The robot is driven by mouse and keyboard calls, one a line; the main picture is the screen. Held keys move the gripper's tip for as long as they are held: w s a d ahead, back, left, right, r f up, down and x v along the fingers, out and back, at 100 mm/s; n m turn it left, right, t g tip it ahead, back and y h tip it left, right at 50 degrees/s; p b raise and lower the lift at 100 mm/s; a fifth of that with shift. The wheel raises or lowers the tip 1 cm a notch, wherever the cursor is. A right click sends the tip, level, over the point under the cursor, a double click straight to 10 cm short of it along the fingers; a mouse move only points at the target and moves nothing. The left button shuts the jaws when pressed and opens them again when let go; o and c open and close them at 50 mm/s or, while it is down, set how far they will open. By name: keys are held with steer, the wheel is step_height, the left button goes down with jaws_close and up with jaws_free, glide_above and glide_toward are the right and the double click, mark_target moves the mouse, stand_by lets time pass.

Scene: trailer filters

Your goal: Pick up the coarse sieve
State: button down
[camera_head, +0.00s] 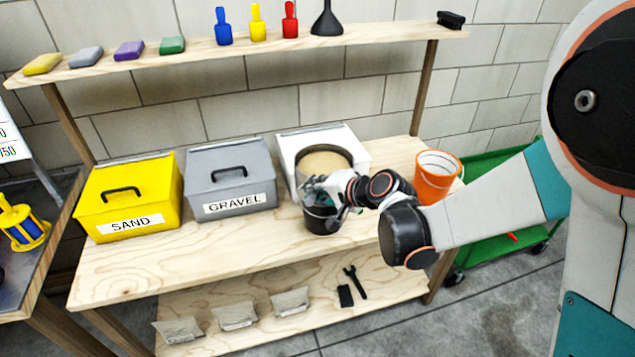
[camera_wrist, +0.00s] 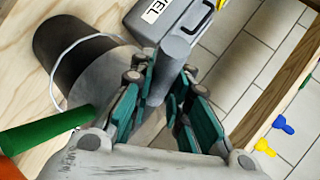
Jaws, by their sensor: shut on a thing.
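My gripper (camera_head: 338,192) is at the black bucket (camera_head: 319,217) on the workbench. In the wrist view its teal fingers (camera_wrist: 160,100) are closed around a grey cylindrical handle (camera_wrist: 173,58). A pale grey round surface (camera_wrist: 100,82) lies beside the fingers, over or at the bucket's mouth; whether it is mesh and joined to the handle, I cannot tell. The black bucket (camera_wrist: 72,50) with its white bail stands behind it. A round, tan-faced, dark-rimmed thing (camera_head: 323,160) is at the front of the white bin; it may be a sieve. My gripper hides part of it.
The yellow sand bin (camera_head: 128,195) and grey gravel bin (camera_head: 232,180) stand left of my gripper. An orange bucket (camera_head: 434,178) stands right, near a green cart (camera_head: 510,200). The bench front left is clear.

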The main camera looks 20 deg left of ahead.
step_height(320, 180, up, 20)
steer(key=f+p, duration=0.1)
steer(key=p, duration=1.2)
step_height(320, 180, down, 16)
steer(key=b, duration=1.2)
steer(key=shift+f, duration=0.15)
stand_by(0.7)
stand_by(0.5)
